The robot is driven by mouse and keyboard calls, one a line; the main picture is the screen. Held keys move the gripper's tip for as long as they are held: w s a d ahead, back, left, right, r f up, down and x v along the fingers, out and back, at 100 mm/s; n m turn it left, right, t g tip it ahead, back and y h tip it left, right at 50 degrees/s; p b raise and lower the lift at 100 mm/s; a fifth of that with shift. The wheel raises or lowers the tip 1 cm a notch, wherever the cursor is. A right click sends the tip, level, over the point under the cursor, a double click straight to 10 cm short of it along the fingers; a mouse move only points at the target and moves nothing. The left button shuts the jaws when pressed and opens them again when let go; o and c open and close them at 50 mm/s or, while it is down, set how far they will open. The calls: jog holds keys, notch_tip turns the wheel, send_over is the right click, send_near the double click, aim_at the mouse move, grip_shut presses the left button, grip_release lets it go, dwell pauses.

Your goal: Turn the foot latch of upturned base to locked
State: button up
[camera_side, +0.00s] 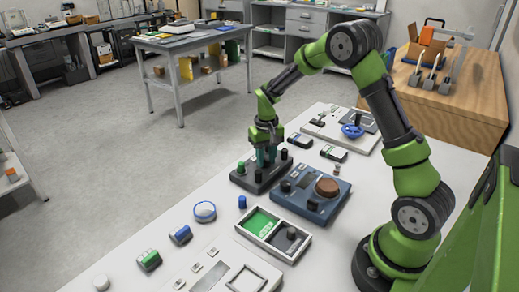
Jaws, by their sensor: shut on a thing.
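The upturned base, which I take to be the dark grey block (262,184), lies on the white table with short black feet or knobs standing up from it. One black knob (284,154) is at its right end, and another with a greenish top (241,167) is at its left end. My gripper (266,162) points down over the middle of the block, with its teal fingers shut on a small part there, apparently the foot latch. The fingers hide most of that part, so I cannot tell which way the latch is turned.
A blue scale-like device (311,203) with a brown round top (327,187) stands close in front. A green and grey tray (272,235) is nearer. A white unit with a blue handwheel (352,131) is behind right. Small blocks and a white-blue round dish (205,212) lie front left.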

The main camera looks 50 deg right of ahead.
aim_at(266, 159)
jog(key=shift+r+n, duration=0.1)
jog(key=shift+n, duration=1.4)
jog(key=o, duration=0.8)
jog(key=shift+c, duration=0.2)
notch_tip(266, 159, up, 17)
jog(key=s+a+r+t+y, duration=0.1)
jog(key=s+a+r+t, duration=0.1)
jog(key=s+a, duration=0.5)
jog(key=s+a+r+m+t+y, duration=0.1)
jog(key=s+a+t, duration=0.4)
jog(key=s+a, duration=0.3)
jog(key=s, duration=0.4)
jog(key=shift+s+r, duration=0.25)
jog(key=shift+r, duration=0.15)
